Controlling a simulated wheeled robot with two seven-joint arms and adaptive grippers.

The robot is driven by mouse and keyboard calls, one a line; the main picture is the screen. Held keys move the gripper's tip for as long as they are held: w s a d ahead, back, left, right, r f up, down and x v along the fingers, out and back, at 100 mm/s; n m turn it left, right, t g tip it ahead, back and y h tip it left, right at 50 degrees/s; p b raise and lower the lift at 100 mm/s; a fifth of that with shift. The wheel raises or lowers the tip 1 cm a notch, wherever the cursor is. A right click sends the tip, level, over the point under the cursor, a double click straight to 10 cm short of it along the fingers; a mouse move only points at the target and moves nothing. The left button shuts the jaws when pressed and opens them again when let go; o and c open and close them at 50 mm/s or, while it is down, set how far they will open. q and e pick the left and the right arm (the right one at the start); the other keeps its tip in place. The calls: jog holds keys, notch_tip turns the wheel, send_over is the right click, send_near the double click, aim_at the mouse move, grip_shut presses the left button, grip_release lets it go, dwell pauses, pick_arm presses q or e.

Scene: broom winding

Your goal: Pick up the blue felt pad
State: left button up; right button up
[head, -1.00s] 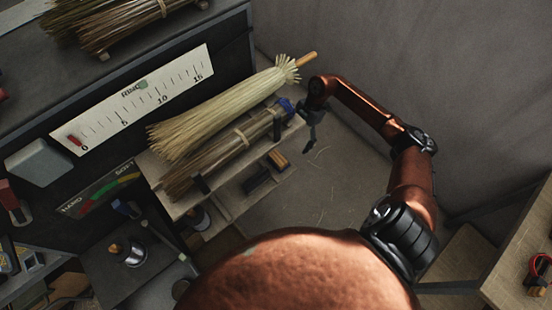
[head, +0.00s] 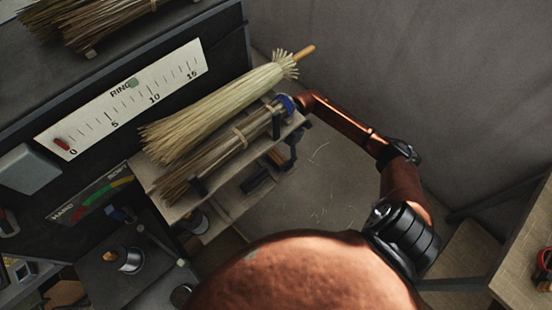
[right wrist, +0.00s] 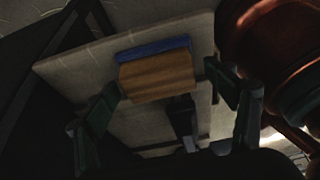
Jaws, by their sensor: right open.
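In the right wrist view, a blue strip that looks like the felt pad (right wrist: 155,48) lies along the far side of a tan block (right wrist: 157,78). The block also shows in the head view (head: 277,157) on the lower shelf; its blue side cannot be made out there. In the head view my right gripper (head: 291,150) is at the right end of the shelves, partly hidden by the upper shelf. My left gripper is not in view.
Straw broom bundles (head: 215,105) lie on the upper shelf (head: 185,208), above the block.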

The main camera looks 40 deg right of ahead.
aim_at(280, 159)
jog(key=shift+c, duration=0.6)
jog(key=c, duration=1.2)
jog(key=shift+o, duration=0.2)
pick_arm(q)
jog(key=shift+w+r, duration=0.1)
pick_arm(e)
jog(key=shift+r, duration=0.2)
